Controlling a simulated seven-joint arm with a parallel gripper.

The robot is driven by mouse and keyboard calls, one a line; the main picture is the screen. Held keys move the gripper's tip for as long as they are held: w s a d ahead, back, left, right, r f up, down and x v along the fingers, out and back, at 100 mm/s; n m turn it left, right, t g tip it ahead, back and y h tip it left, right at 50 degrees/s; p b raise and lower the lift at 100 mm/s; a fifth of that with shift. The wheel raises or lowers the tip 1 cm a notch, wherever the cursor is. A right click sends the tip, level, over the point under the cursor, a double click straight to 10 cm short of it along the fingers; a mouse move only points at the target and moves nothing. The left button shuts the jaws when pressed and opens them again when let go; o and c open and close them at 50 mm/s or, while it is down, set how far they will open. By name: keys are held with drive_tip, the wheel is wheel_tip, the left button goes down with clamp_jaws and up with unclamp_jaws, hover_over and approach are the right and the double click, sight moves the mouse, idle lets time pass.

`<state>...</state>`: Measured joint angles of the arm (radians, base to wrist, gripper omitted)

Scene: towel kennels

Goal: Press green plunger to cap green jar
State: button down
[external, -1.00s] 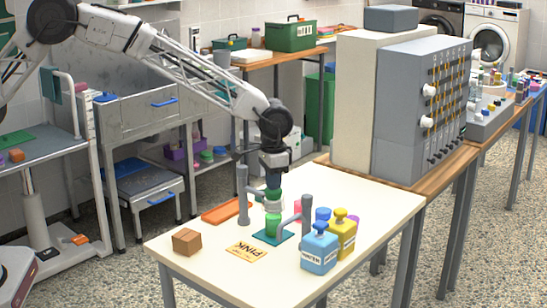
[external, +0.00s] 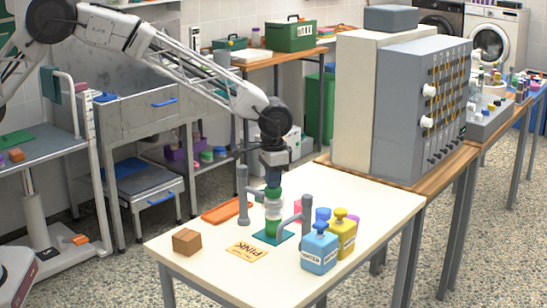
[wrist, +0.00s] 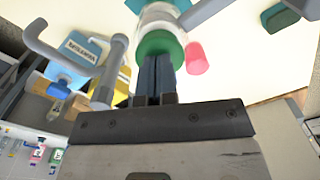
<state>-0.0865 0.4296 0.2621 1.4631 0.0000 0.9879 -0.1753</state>
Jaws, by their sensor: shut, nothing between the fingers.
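The green plunger (external: 273,193) stands on the cream table, its green top under my gripper. A pale, clear-looking collar (external: 273,208) is below the top. The green jar (external: 271,227) stands under the collar on a teal mat (external: 287,239). My gripper (external: 272,181) points straight down, shut and empty, with its fingertips at the plunger's top. In the wrist view the shut fingers (wrist: 155,72) reach the green top (wrist: 160,44), with the clear collar beyond it. Whether a cap sits on the jar is hidden.
Grey posts (external: 243,193) with handles stand around the plunger. Blue (external: 320,249) and yellow (external: 342,236) labelled bottles are at right. An orange tray (external: 226,211) lies behind. A pink piece (wrist: 196,58) is close by.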

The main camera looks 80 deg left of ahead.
drive_tip(key=shift+r, duration=1.05)
drive_tip(key=shift+r, duration=0.15)
wheel_tip(320, 180, up, 6)
drive_tip(key=shift+f, duration=0.1)
idle(0.8)
